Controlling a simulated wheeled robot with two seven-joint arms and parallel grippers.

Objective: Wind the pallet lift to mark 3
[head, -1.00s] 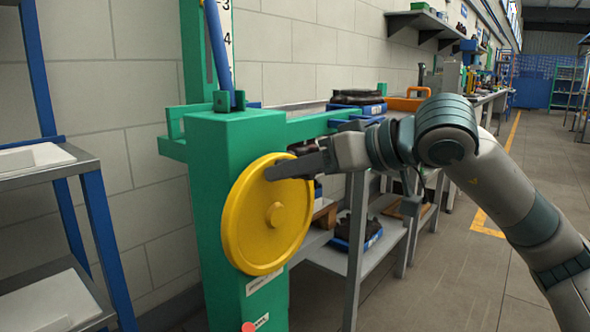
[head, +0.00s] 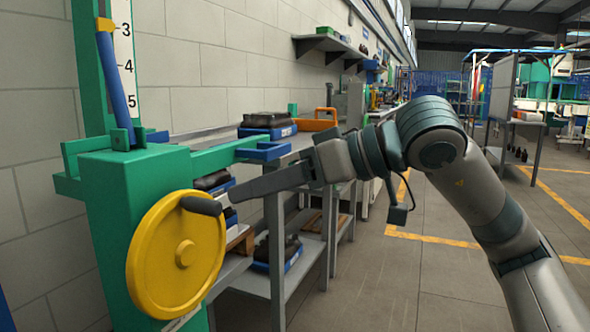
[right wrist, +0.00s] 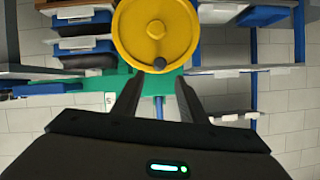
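The green pallet lift (head: 140,200) stands at the left with a yellow handwheel (head: 160,270) on its front. A dark crank handle (head: 201,204) sticks out near the wheel's top. A yellow pointer (head: 104,25) on the lift sits about level with mark 3 on the white scale (head: 124,60), seen at an angle. My right gripper (head: 234,193) is just right of the handle, apart from it. In the right wrist view the fingers (right wrist: 158,82) are spread and empty, with the handle (right wrist: 158,62) just beyond their tips. My left gripper is out of view.
Behind is a grey bench (head: 275,240) with blue bins and an orange-handled item (head: 316,122). A wall shelf (head: 330,46) hangs above.

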